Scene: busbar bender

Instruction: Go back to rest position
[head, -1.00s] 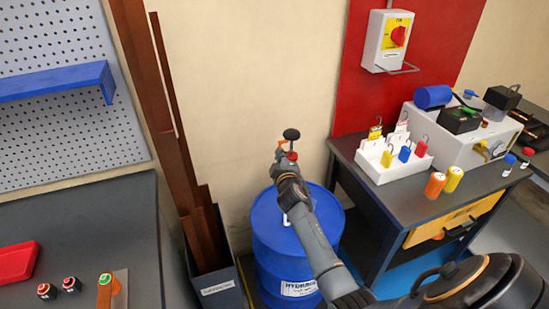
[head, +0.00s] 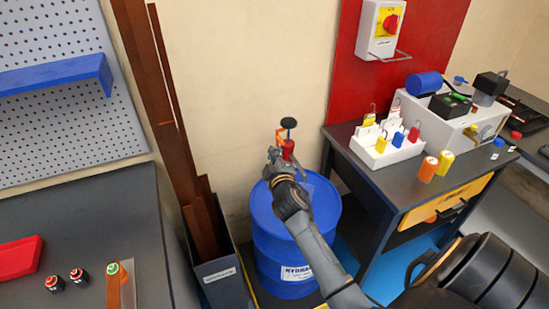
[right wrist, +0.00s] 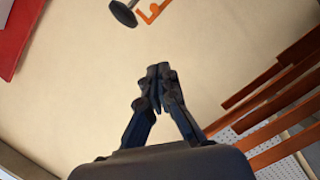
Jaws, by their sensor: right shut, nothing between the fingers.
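My right gripper (head: 273,157) is in front of the top of the blue drum (head: 262,222) in the head view, its arm reaching in from the lower right. In the right wrist view the two fingers (right wrist: 158,72) are closed together with nothing between them. Just past the gripper in the head view is a red part with a black round knob (head: 289,123) and an orange bracket (head: 280,137). The knob (right wrist: 122,13) and bracket (right wrist: 152,10) also show at the top of the right wrist view, apart from the fingers. My left gripper is not seen.
A dark table (head: 345,140) at right holds a white padlock tray (head: 372,158), yellow and orange cylinders and a white box. Brown bars stand in a grey bin (head: 222,280). A workbench (head: 90,220) is at left.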

